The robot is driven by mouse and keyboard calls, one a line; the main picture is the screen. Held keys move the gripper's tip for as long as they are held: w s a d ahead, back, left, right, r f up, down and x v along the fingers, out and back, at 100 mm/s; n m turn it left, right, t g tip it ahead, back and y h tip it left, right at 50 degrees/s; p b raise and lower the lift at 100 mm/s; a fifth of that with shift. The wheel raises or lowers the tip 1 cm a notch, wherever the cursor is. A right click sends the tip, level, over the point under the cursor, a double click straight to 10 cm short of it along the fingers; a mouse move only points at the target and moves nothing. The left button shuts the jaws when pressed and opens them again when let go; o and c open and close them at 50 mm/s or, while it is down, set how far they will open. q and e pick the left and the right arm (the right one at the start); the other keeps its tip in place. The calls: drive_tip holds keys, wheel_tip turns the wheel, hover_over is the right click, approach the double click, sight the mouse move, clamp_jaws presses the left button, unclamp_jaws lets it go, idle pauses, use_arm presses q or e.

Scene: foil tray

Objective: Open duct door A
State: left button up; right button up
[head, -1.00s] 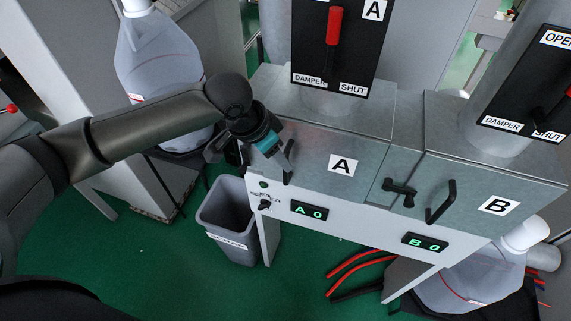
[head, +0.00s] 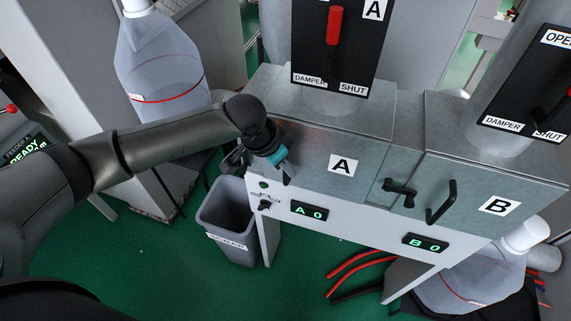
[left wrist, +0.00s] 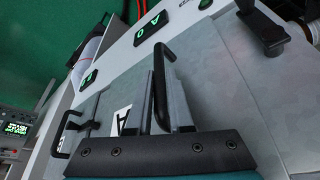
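Duct door A (head: 315,145) is the grey metal front panel with a white "A" label (head: 341,165); it is closed. Its black bar handle (head: 288,172) is at the panel's left side, mostly hidden by my left gripper (head: 280,165) in the head view. In the left wrist view, the handle (left wrist: 165,48) runs between the two grey fingers of my left gripper (left wrist: 159,70). The fingers look apart, one on each side of the bar; whether they touch it is unclear. A black latch (left wrist: 262,30) shows beside the door. My right gripper is not in view.
Door B (head: 490,195) stands to the right with its own handle (head: 441,202) and latch (head: 399,188). The damper A panel (head: 350,60) with a red lever (head: 334,25) is above. A grey scrap bin (head: 228,225) stands below my left gripper. Displays read A 0 and B 0.

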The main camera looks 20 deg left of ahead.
use_arm(q)
clamp_jaws()
idle(0.9)
